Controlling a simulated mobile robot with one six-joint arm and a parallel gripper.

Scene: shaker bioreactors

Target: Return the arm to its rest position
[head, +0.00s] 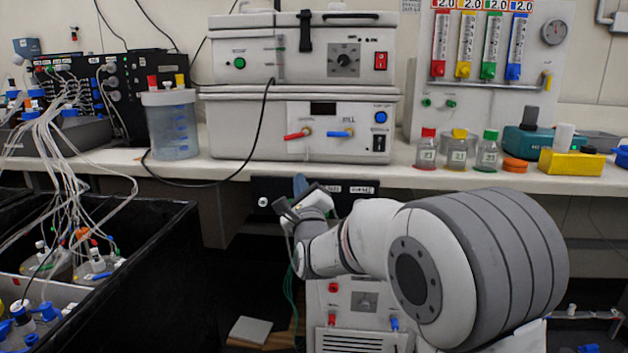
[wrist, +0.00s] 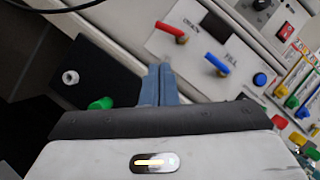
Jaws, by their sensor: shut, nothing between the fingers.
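My gripper (wrist: 158,84) shows in the wrist view as two blue-grey fingers pressed together with nothing between them. In the head view, my gripper (head: 300,184) is partly hidden behind my own wrist. It points away from the camera, in front of the dark panel under the bench edge. My white and grey arm (head: 375,240) reaches in from the lower right, bent in front of the bench.
The bench (head: 400,178) carries stacked white control boxes (head: 300,125), a clear jar (head: 172,125) and several small capped bottles (head: 457,152). A black tub (head: 150,265) with tubed vessels stands at left. A white unit (head: 360,310) stands below my arm.

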